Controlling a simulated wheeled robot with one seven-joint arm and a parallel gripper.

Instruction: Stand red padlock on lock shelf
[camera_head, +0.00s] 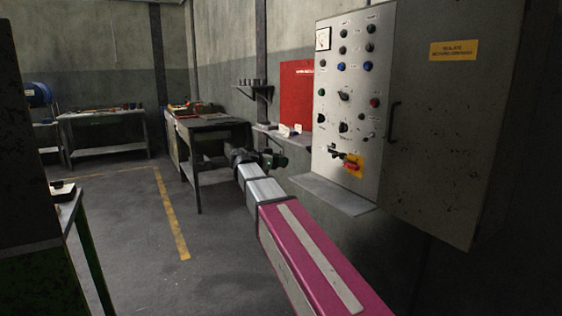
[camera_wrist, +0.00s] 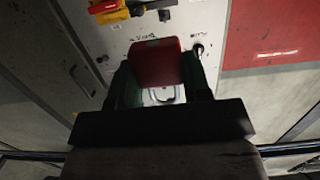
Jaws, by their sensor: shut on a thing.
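The red padlock (camera_wrist: 156,66) is between the two dark green fingers of my gripper (camera_wrist: 160,82) in the wrist view. My gripper is shut on its body, and a grey loop that looks like its shackle points toward the palm. In the head view my gripper (camera_head: 272,158) is at the end of the outstretched arm, left of the control cabinet; the padlock cannot be made out there. A narrow wall shelf (camera_head: 265,127) with small white cards runs under a red board (camera_head: 296,90). A grey ledge (camera_head: 333,195) sits below the cabinet. Neither is labelled as the lock shelf.
The control cabinet (camera_head: 352,90) carries knobs and a red-yellow switch (camera_head: 352,166), which also shows in the wrist view (camera_wrist: 108,10). A small bracket shelf (camera_head: 254,90) holds dark items. A workbench (camera_head: 208,135) stands behind the gripper. The floor left of the arm is open.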

